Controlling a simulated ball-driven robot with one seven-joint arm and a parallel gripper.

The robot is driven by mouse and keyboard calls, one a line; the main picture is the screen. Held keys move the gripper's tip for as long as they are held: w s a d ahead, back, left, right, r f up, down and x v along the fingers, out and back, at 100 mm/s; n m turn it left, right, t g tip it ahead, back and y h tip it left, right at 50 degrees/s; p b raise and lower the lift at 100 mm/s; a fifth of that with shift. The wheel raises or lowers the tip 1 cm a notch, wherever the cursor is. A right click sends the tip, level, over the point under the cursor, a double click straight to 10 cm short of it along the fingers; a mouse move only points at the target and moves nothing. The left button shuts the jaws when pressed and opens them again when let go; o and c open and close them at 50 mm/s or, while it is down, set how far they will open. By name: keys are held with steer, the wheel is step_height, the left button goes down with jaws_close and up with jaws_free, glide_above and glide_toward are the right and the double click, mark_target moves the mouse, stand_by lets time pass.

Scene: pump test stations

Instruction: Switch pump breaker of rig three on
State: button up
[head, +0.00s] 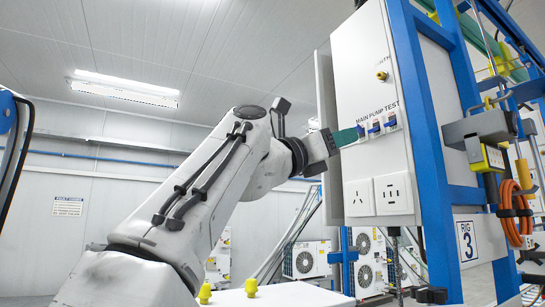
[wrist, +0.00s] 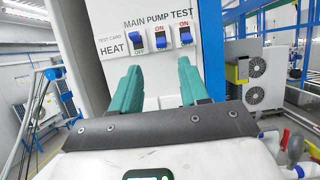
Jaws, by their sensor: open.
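In the head view, the rig's white panel (head: 368,75) carries a row of blue-levered switches under the words MAIN PUMP TEST. In the wrist view, the pump breaker (wrist: 159,38) is the middle switch, its blue lever low and a red ON showing above it. The main switch (wrist: 138,42) has its lever up with green OFF below. The test switch (wrist: 186,34) has its lever low with ON above. My gripper (wrist: 158,68) is open and empty, its green fingers spread below the pump breaker. It also shows in the head view (head: 358,134), close to the panel; contact cannot be told.
A RIG 3 sign (head: 467,240) hangs on the blue frame (head: 418,120) at the right. Sockets (head: 376,196) sit below the switches. An orange cable coil (head: 515,212) hangs at the right. Outdoor units (head: 306,260) stand behind.

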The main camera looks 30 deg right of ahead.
mark_target(373, 130)
steer(key=p+x, duration=0.3)
steer(key=x, duration=0.5)
steer(key=shift+d+r, duration=0.25)
steer(key=shift+d+r+p, duration=0.1)
steer(key=shift+d+p, duration=0.2)
steer(key=shift+d, duration=0.4)
jaws_close()
